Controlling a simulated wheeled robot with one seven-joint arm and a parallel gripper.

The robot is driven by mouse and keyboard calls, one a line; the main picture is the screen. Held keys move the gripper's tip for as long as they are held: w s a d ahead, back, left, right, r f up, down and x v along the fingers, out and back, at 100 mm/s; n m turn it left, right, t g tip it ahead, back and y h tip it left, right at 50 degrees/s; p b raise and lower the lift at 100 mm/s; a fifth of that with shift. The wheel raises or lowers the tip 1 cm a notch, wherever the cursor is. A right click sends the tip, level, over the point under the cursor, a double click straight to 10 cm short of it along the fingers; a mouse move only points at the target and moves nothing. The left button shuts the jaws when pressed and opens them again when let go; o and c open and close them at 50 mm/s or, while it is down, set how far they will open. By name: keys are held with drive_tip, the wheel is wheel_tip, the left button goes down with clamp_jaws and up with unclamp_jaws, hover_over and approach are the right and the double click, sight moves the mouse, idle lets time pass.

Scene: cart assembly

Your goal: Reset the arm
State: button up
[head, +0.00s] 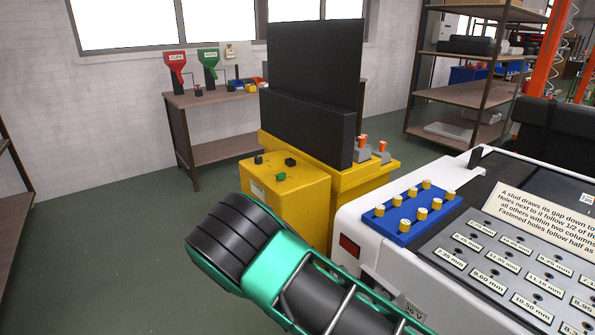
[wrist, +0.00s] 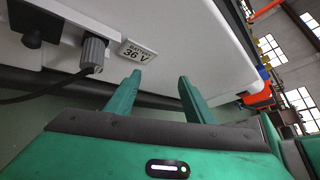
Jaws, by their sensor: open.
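My gripper (wrist: 159,80) shows in the wrist view with its two green fingers apart and nothing between them. A grey connector (wrist: 93,55) with a dark cable sits on that side, left of the fingers. The fingers appear apart from the connector. In the head view my green and black arm crosses the lower middle, in front of the white cart (head: 372,205); my fingertips cannot be made out there.
A blue tray (head: 409,238) with several yellow-topped pegs lies on the cart beside a grey panel of labelled holes (head: 470,262). A yellow cart (head: 300,202) with a black upright panel stands behind my arm. A bench (head: 215,97) stands at the wall. Green floor (head: 110,260) is clear at left.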

drive_tip(key=s+d+r+m+g+y, duration=0.2)
drive_tip(key=s+d+r+m+y, duration=0.35)
drive_tip(key=r+m, duration=0.4)
drive_tip(key=s+d+r+m+g+y, duration=0.35)
drive_tip(key=d+r+m+y, duration=0.2)
drive_tip(key=r+m, duration=0.35)
drive_tip(key=s+d+r+m+t+y, duration=0.1)
drive_tip(key=s+d+r+m+t, duration=0.1)
drive_tip(key=s+r+m, duration=0.2)
drive_tip(key=s+d+r+m+t+y, duration=0.1)
drive_tip(key=s+r+m, duration=0.4)
drive_tip(key=s+m, duration=0.5)
drive_tip(key=shift+s+d+t+y, duration=0.3)
drive_tip(key=shift+d+t, duration=0.4)
drive_tip(key=shift+t, duration=0.15)
drive_tip(key=shift+w+f, duration=0.25)
drive_tip(key=shift+w, duration=0.35)
